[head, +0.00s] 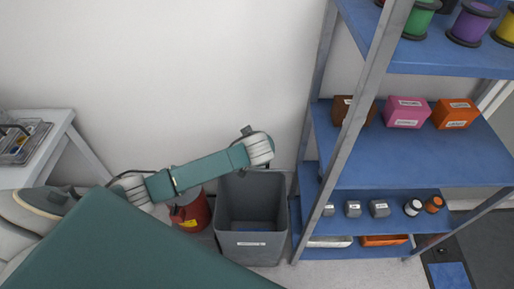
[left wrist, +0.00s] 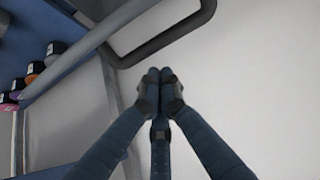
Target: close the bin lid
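The grey bin (head: 252,240) stands on the floor by the wall, left of the shelf rack, with its top open. I cannot clearly make out its lid; my left arm crosses in front of the bin's back edge. My left wrist is above that back edge in the head view, and the gripper itself is hidden there. In the left wrist view, my left gripper (left wrist: 160,76) has its fingertips together, with nothing visible between them. A dark bent bar (left wrist: 150,50) passes just beyond the tips, apart from them in the picture; I cannot tell what it belongs to. My right gripper is not in view.
The blue shelf rack (head: 420,155) with boxes, spools and small jars stands close on the bin's right. A red container (head: 190,215) stands left of the bin, partly under my arm. A white table (head: 50,150) with a tray is at the far left.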

